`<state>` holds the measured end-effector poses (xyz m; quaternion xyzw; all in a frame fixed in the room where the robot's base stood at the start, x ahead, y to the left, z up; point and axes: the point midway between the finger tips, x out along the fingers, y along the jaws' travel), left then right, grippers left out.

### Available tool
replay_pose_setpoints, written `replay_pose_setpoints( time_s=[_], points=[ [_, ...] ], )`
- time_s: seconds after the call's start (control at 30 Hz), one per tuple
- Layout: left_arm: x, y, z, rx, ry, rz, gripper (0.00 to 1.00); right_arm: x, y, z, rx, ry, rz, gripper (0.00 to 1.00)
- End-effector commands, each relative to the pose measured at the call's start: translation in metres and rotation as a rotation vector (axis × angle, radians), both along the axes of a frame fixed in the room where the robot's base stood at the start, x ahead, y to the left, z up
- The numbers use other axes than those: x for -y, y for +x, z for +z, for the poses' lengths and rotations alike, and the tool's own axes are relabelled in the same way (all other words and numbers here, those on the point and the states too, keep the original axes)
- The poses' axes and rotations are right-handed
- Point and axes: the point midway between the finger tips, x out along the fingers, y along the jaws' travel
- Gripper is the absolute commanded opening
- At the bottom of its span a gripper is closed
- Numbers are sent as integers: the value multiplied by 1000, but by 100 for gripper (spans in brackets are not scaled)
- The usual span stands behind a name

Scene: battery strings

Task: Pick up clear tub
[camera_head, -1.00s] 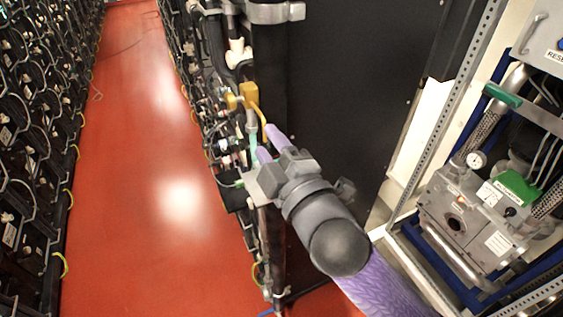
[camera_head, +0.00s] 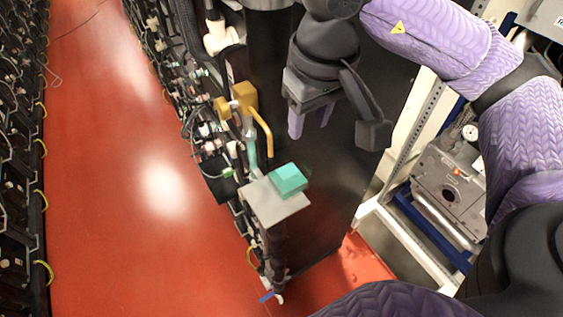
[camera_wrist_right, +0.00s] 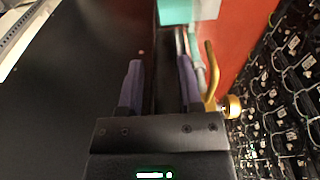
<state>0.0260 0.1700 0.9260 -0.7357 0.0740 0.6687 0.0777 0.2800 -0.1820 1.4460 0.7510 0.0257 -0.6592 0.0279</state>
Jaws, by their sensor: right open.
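The clear tub (camera_head: 288,181) looks like a small teal, see-through box. It sits on a small grey shelf plate (camera_head: 268,207) at the end of the battery row. In the right wrist view the tub (camera_wrist_right: 187,11) shows at the top edge, beyond the fingertips and partly cut off. My right gripper (camera_head: 311,121) is above the tub and slightly to its right in the head view, with its purple fingers pointing down. It is open and empty, with a clear gap between its fingers (camera_wrist_right: 160,70). My left gripper is not in view.
A yellow valve (camera_head: 241,100) with a bent yellow handle stands close to the shelf. A tall black panel (camera_head: 375,120) is behind my right gripper. A grey machine (camera_head: 447,185) stands in a rack at the right. The red aisle floor (camera_head: 130,160) is clear.

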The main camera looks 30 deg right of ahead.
Motion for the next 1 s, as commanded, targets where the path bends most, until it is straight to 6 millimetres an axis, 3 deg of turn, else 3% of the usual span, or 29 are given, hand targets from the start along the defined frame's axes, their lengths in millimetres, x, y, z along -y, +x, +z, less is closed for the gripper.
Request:
replay_pose_setpoints(
  time_s=[0.43,0.7,0.77,0.93,1.0],
  points=[
    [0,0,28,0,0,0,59,3,6,-80,-9,4,2,46],
    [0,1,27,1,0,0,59,2,8,-91,-3,5,3,46],
    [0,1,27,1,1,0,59,2,8,-91,-3,5,3,37],
    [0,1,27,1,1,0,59,2,8,-91,-4,6,3,1],
    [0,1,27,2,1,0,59,2,8,-91,-4,6,3,0]
  ],
)
